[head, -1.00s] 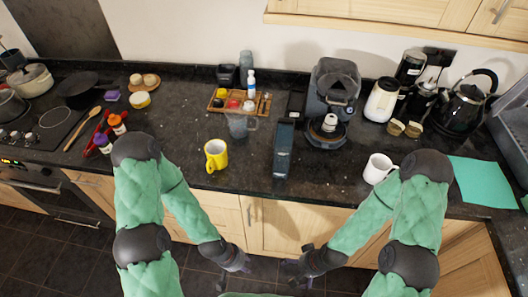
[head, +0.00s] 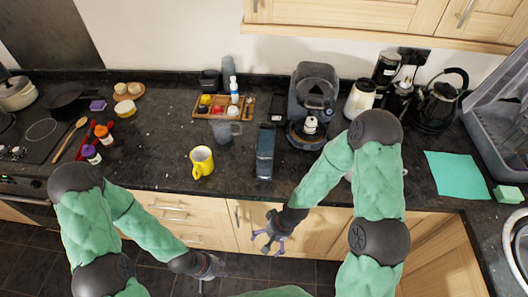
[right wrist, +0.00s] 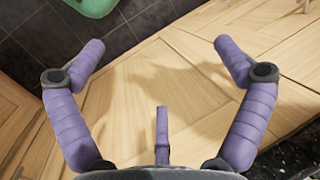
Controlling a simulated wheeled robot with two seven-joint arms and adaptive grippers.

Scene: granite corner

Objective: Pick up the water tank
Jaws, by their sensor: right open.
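The water tank (head: 265,152) appears to be the tall, narrow, dark blue-grey container standing on the counter, left of and in front of the coffee machine (head: 313,100). My right gripper (head: 268,244) is open and empty, in front of the cabinet doors below the counter edge, apart from the tank.
A white mug is mostly hidden by my right arm. A green sheet (head: 457,175) lies at right. The counter in front of the tank is clear.

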